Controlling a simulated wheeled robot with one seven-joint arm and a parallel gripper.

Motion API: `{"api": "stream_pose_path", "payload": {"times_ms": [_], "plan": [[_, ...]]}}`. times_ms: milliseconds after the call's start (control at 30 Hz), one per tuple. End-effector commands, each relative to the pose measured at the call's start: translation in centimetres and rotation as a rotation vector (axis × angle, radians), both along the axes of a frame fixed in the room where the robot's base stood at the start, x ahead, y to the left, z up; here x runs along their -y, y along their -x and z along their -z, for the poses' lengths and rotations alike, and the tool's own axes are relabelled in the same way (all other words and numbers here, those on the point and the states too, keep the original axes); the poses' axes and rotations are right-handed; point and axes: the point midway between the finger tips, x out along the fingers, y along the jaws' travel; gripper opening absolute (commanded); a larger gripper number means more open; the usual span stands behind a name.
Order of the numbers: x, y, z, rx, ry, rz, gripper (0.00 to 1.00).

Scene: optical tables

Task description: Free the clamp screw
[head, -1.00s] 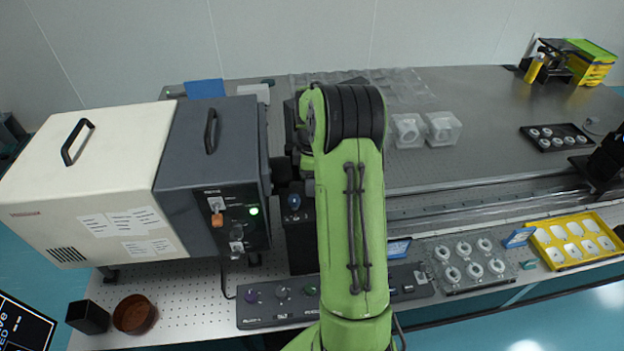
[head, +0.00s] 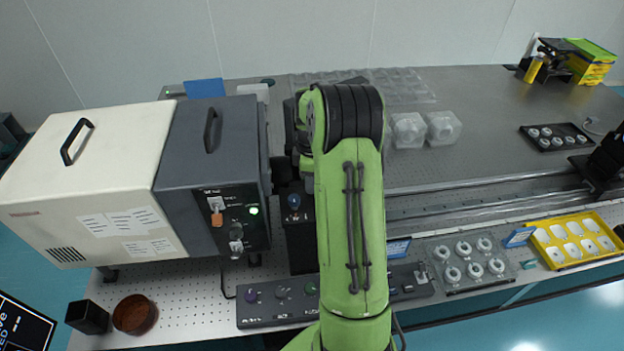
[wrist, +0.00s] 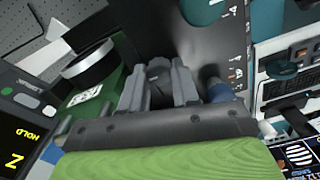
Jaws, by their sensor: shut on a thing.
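My gripper (wrist: 158,92) shows in the wrist view, with its two grey fingers close together. It is shut on a small dark part (wrist: 158,70) between the fingertips, which I take to be the clamp screw; the fingers hide most of it. A black panel with small markings (wrist: 205,45) lies just beyond the fingertips. A blue knob (wrist: 217,90) is just right of the right finger. In the head view my green arm hides the gripper and the clamp screw.
A dark grey and cream instrument box (head: 210,150) stands left of my arm. A blue knob on a black unit (head: 294,201) is close beside the arm. A control strip (head: 265,305) lies along the front. Clear cubes (head: 442,127) stand on the table at right.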

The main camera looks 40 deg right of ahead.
Motion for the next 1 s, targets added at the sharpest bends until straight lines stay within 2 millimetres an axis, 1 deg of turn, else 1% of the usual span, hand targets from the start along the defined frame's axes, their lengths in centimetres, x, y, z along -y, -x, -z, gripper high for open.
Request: {"api": "stream_pose_path", "payload": {"times_ms": [267,1000], "plan": [[0.0,-0.07,0.03,0.002,0.001,0.178,0.0],[0.08,-0.12,-0.05,0.004,0.002,0.878,0.0]]}}
